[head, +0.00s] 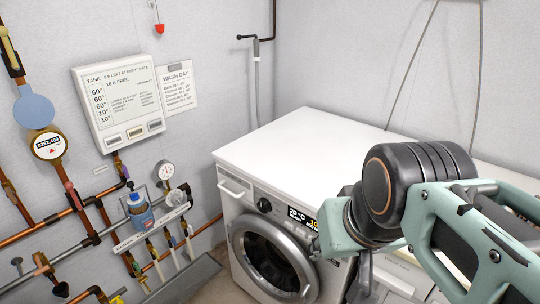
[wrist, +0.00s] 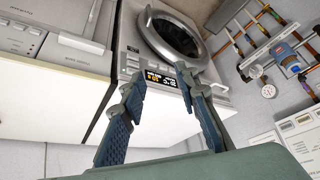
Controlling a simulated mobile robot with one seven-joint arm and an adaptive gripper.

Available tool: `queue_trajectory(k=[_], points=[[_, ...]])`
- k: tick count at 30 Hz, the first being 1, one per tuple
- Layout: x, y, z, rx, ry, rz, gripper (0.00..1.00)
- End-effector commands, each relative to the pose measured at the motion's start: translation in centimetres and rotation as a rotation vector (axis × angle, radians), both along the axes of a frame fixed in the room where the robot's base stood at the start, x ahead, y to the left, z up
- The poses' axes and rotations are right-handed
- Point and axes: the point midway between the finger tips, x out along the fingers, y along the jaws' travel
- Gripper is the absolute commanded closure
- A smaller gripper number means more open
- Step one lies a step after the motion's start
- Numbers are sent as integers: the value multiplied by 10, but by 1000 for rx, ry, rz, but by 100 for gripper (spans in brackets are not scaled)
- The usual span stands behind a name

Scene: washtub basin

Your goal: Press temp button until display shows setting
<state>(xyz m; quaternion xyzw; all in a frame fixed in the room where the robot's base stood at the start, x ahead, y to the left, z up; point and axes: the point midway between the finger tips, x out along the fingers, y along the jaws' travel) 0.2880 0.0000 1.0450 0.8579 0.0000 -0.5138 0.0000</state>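In the wrist view the display (wrist: 160,78) appears upside down, too small to read surely. Small buttons (wrist: 131,62) sit beside it; I cannot tell which is the temp button. My gripper (wrist: 160,73) is open and empty, its two fingers spread either side of the display. I cannot tell whether a fingertip touches the panel.
A round dial (head: 264,205) sits left of the display. Copper pipes and gauges (head: 48,146) line the left wall beside a notice panel (head: 118,100). A second appliance (wrist: 50,35) stands beside the washer. The white worktop (head: 300,140) is bare.

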Motion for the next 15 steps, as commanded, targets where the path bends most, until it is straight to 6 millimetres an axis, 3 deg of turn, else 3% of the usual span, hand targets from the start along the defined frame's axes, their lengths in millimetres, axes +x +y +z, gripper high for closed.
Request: queue_trajectory(k=[7,15], points=[[0,0,0,0,0,0,100],[0,0,0,0,0,0,100]])
